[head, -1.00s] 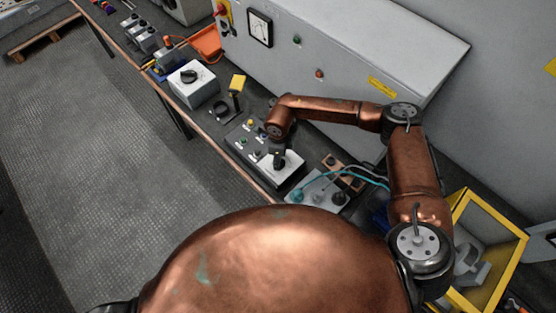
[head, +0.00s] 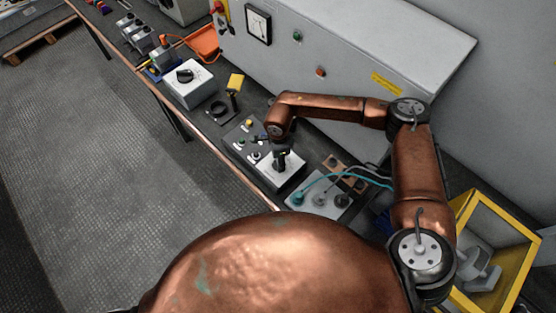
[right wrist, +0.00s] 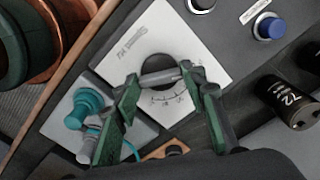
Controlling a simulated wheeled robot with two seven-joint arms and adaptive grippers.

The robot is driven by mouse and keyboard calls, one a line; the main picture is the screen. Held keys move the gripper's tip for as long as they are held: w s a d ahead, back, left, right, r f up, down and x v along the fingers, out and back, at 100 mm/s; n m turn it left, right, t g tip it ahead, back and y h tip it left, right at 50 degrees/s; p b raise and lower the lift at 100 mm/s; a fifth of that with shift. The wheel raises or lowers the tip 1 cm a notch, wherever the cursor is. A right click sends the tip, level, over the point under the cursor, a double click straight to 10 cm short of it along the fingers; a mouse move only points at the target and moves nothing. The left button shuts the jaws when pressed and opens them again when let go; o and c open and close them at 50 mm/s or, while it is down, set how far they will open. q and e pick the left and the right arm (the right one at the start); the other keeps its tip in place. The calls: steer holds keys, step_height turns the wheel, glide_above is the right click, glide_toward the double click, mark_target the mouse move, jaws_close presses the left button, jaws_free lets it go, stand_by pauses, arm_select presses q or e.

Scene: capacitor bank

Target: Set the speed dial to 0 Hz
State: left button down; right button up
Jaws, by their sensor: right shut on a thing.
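The speed dial's white plate (right wrist: 195,40) lies on a dark control box in the right wrist view, with scale marks around a dark round knob. My right gripper (right wrist: 160,78) has its green-padded fingers on either side of the knob's grey bar (right wrist: 160,77) and is shut on it. The pointer and the scale figures are too small to read. In the head view my right gripper (head: 281,158) points down over the white plate (head: 283,168) and hides most of the knob. My left gripper is not in view.
A box with teal and grey plugs (head: 318,203) stands to the right of the control box. A white box with a black knob (head: 189,84) stands further left. Buttons (head: 250,124) sit beside the dial. A grey cabinet (head: 345,62) rises behind the bench.

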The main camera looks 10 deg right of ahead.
steer(key=shift+d, duration=0.1)
steer(key=o, duration=1.2)
steer(key=shift+c, duration=0.2)
step_height(320, 180, up, 12)
